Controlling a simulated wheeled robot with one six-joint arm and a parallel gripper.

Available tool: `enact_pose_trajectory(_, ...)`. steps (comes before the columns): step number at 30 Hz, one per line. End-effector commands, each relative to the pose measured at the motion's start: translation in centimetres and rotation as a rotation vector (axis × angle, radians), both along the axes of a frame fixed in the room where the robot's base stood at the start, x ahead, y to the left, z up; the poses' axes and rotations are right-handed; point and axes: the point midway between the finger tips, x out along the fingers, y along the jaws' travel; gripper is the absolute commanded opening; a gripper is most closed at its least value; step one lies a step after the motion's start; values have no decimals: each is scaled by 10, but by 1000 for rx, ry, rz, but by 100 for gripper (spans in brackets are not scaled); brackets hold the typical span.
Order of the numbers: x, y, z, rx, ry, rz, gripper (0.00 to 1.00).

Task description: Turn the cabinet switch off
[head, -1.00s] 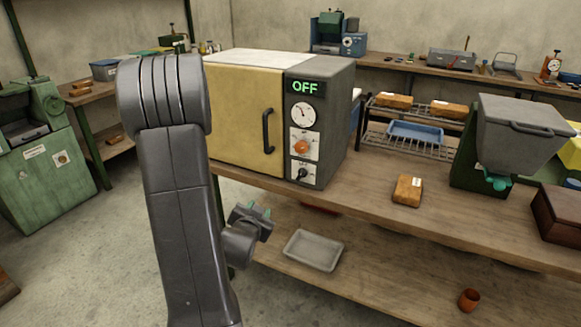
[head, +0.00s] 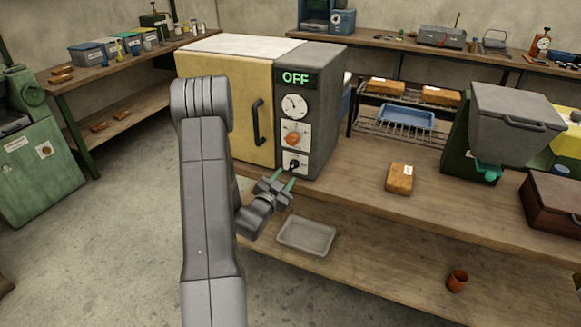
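The cabinet (head: 225,100) has a yellow door and a grey control panel, and stands on the wooden bench. Its display (head: 296,78) reads OFF in green. Below the display are a round gauge (head: 294,106), an orange knob (head: 292,139) and a small black switch (head: 294,164) on a white plate at the bottom. My gripper (head: 283,179), with two green fingertips, is just below and in front of the switch. The fingers are apart with nothing seen between them. Whether a fingertip touches the switch plate I cannot tell.
A brown block (head: 399,179) lies on the bench right of the cabinet. A wire rack with a blue tray (head: 404,116) and a grey hopper (head: 513,122) stand farther right.

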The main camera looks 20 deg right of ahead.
Motion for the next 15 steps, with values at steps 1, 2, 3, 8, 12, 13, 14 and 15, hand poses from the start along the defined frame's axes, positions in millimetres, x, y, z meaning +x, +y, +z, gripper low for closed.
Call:
enact_pose_trajectory(1,7,-9,3,0,-2,-2,36)
enact_pose_trajectory(2,10,-13,2,-1,-1,-1,36)
enact_pose_trajectory(3,15,-18,2,0,0,-1,36)
enact_pose_trajectory(8,29,-34,1,0,0,0,36)
enact_pose_trajectory(12,35,-41,0,0,1,0,36)
enact_pose_trajectory(13,36,-42,0,0,1,1,36)
enact_pose_trajectory(14,36,-42,0,0,2,2,36)
enact_pose_trajectory(15,37,-43,0,0,2,2,36)
